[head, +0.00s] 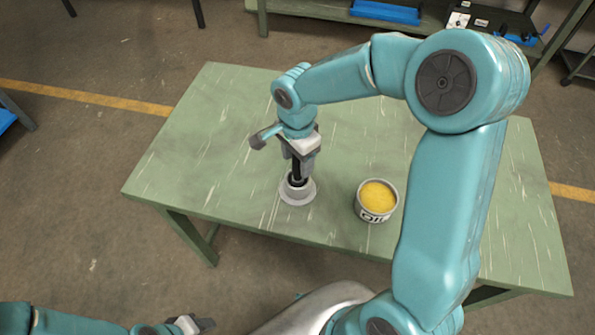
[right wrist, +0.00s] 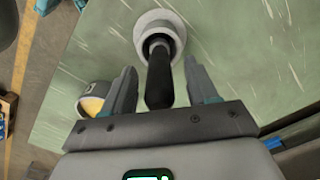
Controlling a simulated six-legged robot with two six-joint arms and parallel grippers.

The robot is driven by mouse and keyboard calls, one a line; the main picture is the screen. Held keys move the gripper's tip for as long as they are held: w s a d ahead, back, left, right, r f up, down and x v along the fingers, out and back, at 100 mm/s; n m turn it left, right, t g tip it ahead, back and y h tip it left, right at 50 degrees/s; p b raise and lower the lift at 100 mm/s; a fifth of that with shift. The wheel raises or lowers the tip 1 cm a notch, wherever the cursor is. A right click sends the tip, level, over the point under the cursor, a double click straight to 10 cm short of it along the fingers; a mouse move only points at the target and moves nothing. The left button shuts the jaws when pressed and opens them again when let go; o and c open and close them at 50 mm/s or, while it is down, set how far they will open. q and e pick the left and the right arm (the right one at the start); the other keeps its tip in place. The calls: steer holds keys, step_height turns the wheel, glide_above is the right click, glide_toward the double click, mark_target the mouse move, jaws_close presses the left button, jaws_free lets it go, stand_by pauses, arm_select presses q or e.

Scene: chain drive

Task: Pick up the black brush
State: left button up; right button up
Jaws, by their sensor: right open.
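The black brush (right wrist: 158,82) stands in a round, pale grey holder (right wrist: 143,22) on the green table; its dark handle points up toward the right wrist camera. In the head view the holder (head: 297,198) is near the table's front middle, and the brush is mostly hidden by my right gripper (head: 301,168). The right gripper is open and points down over the brush. In the right wrist view its two fingers (right wrist: 161,82) are on either side of the handle, with gaps on both sides. My left gripper (head: 192,324) is low at the bottom edge, away from the table.
An open can of yellow contents (head: 377,194), with lettering on its side, stands just right of the holder. It also shows beside a finger in the right wrist view (right wrist: 92,104). The left part of the green table (head: 190,160) is clear. A workbench with blue trays stands behind.

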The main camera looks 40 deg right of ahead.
steer(key=shift+s+r, duration=0.1)
jaws_close()
